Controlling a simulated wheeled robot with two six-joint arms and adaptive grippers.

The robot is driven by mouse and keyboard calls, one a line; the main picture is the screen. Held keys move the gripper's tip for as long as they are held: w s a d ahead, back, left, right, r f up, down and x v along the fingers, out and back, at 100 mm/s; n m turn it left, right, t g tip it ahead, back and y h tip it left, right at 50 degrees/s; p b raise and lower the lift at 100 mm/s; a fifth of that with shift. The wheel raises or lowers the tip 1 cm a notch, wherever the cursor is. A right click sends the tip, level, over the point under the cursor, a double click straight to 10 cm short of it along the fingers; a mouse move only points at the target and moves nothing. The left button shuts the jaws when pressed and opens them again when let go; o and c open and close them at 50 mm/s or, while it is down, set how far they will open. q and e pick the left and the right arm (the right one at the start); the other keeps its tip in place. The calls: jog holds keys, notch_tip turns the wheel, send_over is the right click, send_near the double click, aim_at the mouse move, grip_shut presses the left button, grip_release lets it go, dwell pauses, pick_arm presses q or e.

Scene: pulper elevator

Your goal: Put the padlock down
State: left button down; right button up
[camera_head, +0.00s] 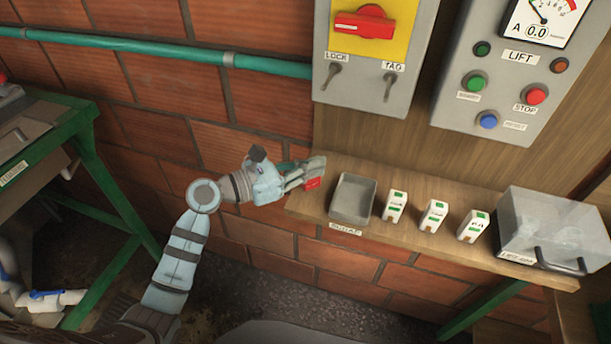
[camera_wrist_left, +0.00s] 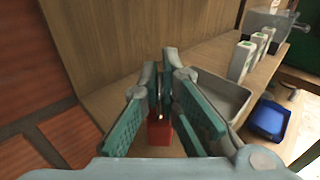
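A small red padlock (camera_head: 313,183) shows at the fingertips of my left gripper (camera_head: 318,163), over the left end of the wooden shelf (camera_head: 417,253). In the left wrist view the red padlock body (camera_wrist_left: 160,131) hangs below the fingers. Its thin shackle runs up between the two teal-padded fingers of my left gripper (camera_wrist_left: 165,82). The fingers close in towards their tips, with the shackle between them. I cannot tell whether the padlock touches the shelf. My right gripper is not in view.
A grey metal tray (camera_head: 353,199) stands just right of the gripper. Several white tags or boxes (camera_head: 433,215) and a clear lidded box (camera_head: 549,222) follow along the shelf. A wooden panel with switch boxes (camera_head: 370,62) rises behind. A green-framed table (camera_head: 95,175) is at left.

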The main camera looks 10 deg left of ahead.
aim_at(315, 182)
pick_arm(q)
notch_tip(315, 182, down, 2)
jog(key=shift+d, duration=0.1)
jog(key=shift+s+r, duration=0.1)
jog(key=c, duration=2.3)
grip_release()
jog(key=shift+f+b, duration=0.3)
jog(key=o, duration=0.5)
jog(key=shift+r, duration=0.1)
